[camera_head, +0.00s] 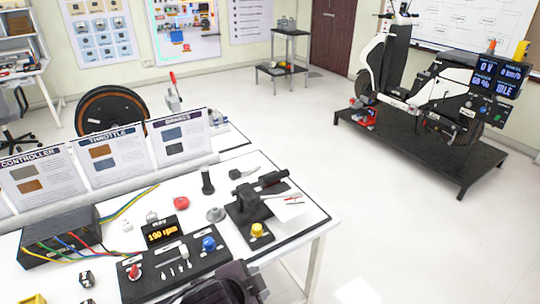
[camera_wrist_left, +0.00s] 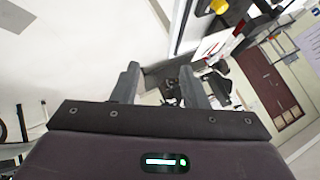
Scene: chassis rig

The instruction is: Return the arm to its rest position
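In the left wrist view my left gripper (camera_wrist_left: 162,88) has its two grey fingers apart, with no object held between them. The background seen through the gap is the floor and a dark, cluttered shape too small to make out. In the head view a dark part of my left arm or gripper (camera_head: 226,288) shows at the bottom edge, in front of the control panel on the white bench; its fingers cannot be made out there. My right gripper is in neither view.
The white bench (camera_head: 300,225) holds a control panel (camera_head: 180,268) with knobs, a 190 rpm display (camera_head: 162,232), a black controller box (camera_head: 62,236) and a throttle fixture (camera_head: 255,205). Placards stand behind. A scooter (camera_head: 420,85) stands on a black platform (camera_head: 425,145). Floor at right is clear.

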